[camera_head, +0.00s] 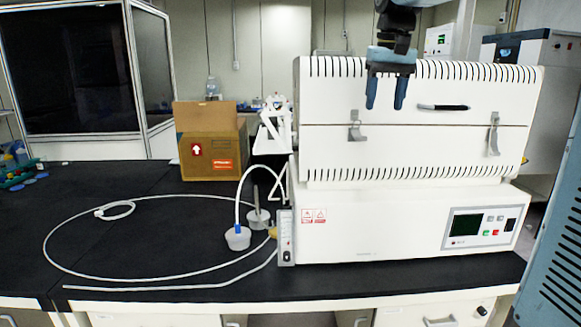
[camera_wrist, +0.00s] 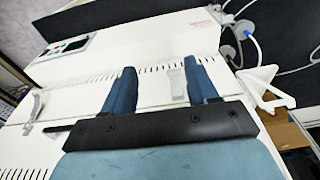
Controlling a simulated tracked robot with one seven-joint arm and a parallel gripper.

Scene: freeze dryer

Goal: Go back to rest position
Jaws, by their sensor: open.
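My gripper (camera_head: 387,92) hangs in front of the upper part of the white machine (camera_head: 400,225) in the head view, its two blue fingers pointing down. The fingers are apart with nothing between them. The wrist view also shows my gripper (camera_wrist: 163,88) open and empty, over the machine's white front (camera_wrist: 150,40). The machine has slotted vents, two metal latches (camera_head: 356,127), a dark handle (camera_head: 443,107) and a control panel with a dark screen (camera_head: 466,224). The latch between my fingers in the wrist view (camera_wrist: 178,83) lies behind them; I cannot tell the gap.
A cardboard box (camera_head: 208,150) stands left of the machine on the black bench (camera_head: 130,215). A white tube (camera_head: 150,275) loops over the bench near two round grey-white pieces (camera_head: 237,238). A glass-fronted cabinet (camera_head: 70,70) is at back left. A blue-grey unit (camera_head: 560,270) stands at right.

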